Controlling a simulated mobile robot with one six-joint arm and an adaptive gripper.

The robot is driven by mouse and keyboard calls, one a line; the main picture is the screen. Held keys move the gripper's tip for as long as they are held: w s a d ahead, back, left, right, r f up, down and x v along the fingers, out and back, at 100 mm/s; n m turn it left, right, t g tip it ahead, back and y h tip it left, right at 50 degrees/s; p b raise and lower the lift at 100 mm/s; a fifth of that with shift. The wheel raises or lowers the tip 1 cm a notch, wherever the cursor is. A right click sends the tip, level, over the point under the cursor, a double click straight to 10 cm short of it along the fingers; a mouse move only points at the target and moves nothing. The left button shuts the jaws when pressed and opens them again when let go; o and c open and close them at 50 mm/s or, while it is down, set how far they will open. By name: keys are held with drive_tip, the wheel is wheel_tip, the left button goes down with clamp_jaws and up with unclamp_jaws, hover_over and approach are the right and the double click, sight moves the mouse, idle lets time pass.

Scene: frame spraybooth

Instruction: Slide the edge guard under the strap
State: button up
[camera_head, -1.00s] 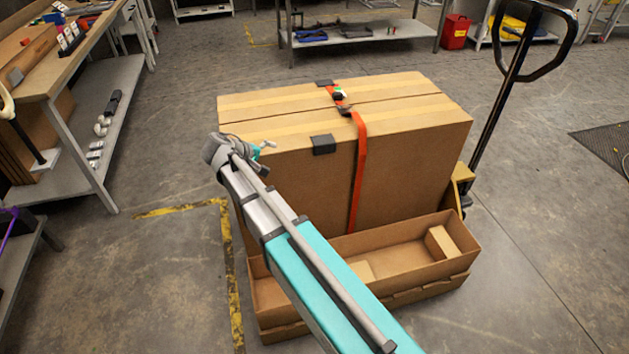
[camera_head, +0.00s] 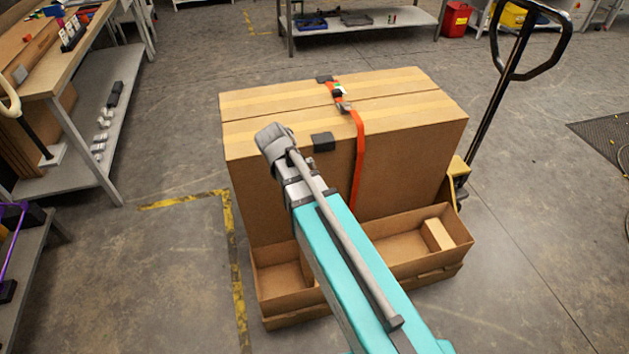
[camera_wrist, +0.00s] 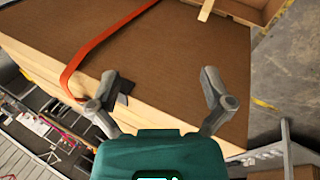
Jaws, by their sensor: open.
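A dark edge guard (camera_head: 322,142) sits over the near top edge of a large cardboard box (camera_head: 240,175). It is to the left of the orange strap (camera_head: 359,150), with a gap between them. The strap runs over the box top and down its near side. In the wrist view the strap (camera_wrist: 104,40) bends over the box edge, and the guard (camera_wrist: 124,90) shows partly behind one finger. My gripper (camera_wrist: 160,84) is open and empty, its fingers spread above the box edge. In the head view my arm end hides the gripper; it is just left of the guard.
A second dark guard (camera_head: 324,79) is at the far top edge by the strap. A buckle (camera_head: 342,104) sits on the strap on top. An open cardboard tray (camera_head: 440,262) lies in front of the box. A pallet-truck handle (camera_head: 500,95) stands right.

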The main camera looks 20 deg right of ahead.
drive_tip(key=s+d+r+m+g+y+p, duration=0.1)
drive_tip(key=s+r+y+p, duration=0.2)
drive_tip(key=s, duration=0.5)
drive_tip(key=shift+d+m+p, duration=0.3)
drive_tip(key=shift+m+p, duration=0.1)
drive_tip(key=shift+p, duration=0.1)
drive_tip(key=shift+s+r+m+g+y+p, duration=0.3)
drive_tip(key=shift+s+r+y+p, duration=0.5)
drive_tip(key=shift+s+r+p, duration=0.4)
drive_tip(key=shift+d, duration=0.15)
